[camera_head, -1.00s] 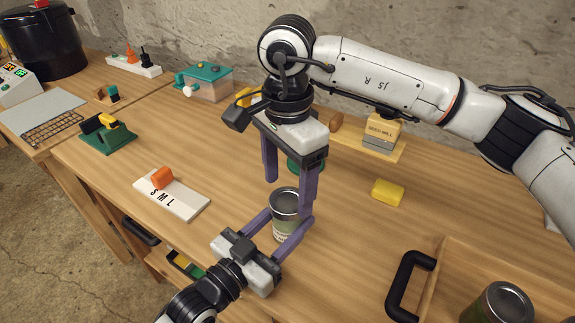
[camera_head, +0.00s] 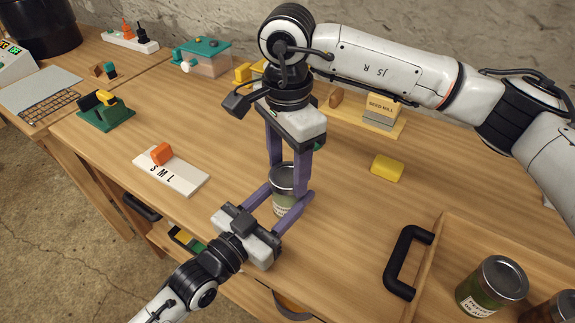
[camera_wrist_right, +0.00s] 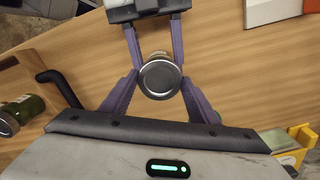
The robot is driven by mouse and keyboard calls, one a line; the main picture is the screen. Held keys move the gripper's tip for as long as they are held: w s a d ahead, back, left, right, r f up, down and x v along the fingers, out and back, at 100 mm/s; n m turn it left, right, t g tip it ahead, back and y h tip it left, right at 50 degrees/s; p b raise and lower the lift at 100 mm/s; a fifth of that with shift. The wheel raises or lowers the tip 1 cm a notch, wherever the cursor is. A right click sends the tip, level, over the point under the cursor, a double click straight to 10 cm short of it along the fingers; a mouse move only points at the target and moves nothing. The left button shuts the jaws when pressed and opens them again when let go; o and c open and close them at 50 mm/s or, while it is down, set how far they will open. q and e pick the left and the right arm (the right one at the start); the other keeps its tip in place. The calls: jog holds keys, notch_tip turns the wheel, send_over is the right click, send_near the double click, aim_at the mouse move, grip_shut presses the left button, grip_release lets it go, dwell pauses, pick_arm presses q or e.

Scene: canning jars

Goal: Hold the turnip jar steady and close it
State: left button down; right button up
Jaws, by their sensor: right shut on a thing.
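The turnip jar (camera_head: 281,204) is a small upright jar with a pale label, too small to read, on the wooden bench. A silver lid (camera_head: 282,177) sits on its top; in the right wrist view the lid (camera_wrist_right: 159,78) appears as a round disc. My left gripper (camera_head: 280,200) reaches in from the front with purple fingers on both sides of the jar body, shut on it. My right gripper (camera_head: 289,181) points down from above, its fingers shut on the jar at lid height. The fingers hide part of the jar. Whether the lid is fully tight cannot be seen.
A wooden tray (camera_head: 433,262) with a black handle (camera_head: 404,262) holds lidded jars (camera_head: 492,287) at the lower right. A yellow sponge-like block (camera_head: 387,168) lies to the right. A white S-M-L board (camera_head: 176,172) lies to the left. Bench between them is clear.

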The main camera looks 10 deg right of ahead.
jog(key=m, duration=0.5)
jog(key=shift+m, duration=0.4)
jog(key=m, duration=0.5)
jog(key=shift+m, duration=0.3)
jog(key=o, duration=1.1)
jog(key=shift+o, duration=0.2)
jog(key=shift+r, duration=2.25)
jog(key=shift+c, duration=0.3)
